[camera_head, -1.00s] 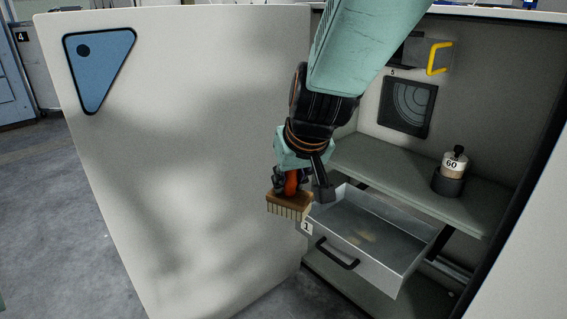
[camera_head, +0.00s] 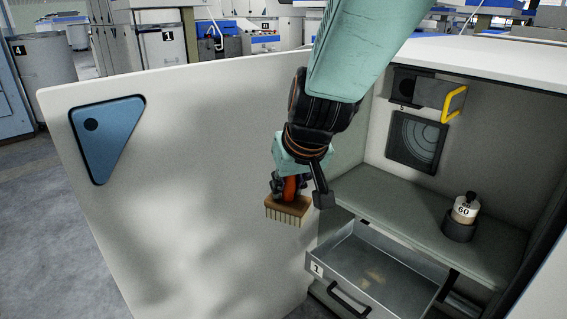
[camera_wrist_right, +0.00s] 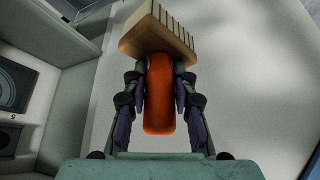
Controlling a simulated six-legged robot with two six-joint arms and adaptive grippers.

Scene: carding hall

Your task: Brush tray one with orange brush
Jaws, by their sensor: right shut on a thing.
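The orange brush has an orange handle and a tan block with bristles (camera_head: 288,209). My right gripper (camera_head: 291,187) is shut on its handle, with the bristles facing down in the head view. The right wrist view shows the orange handle (camera_wrist_right: 159,95) between the two fingers. Tray one (camera_head: 385,268) is a grey metal drawer with a "1" label and a dark handle, pulled out of the cabinet. A pale patch (camera_head: 374,277) shows on its floor. The brush is to the left of the tray and appears apart from it. My left gripper is not in view.
A shelf (camera_head: 400,215) above the tray bears a bottle marked 60 (camera_head: 463,211) in a dark holder. A yellow handle (camera_head: 454,104) sticks out of the cabinet's back wall. A large white door panel (camera_head: 200,150) with a blue triangle (camera_head: 107,140) stands at left.

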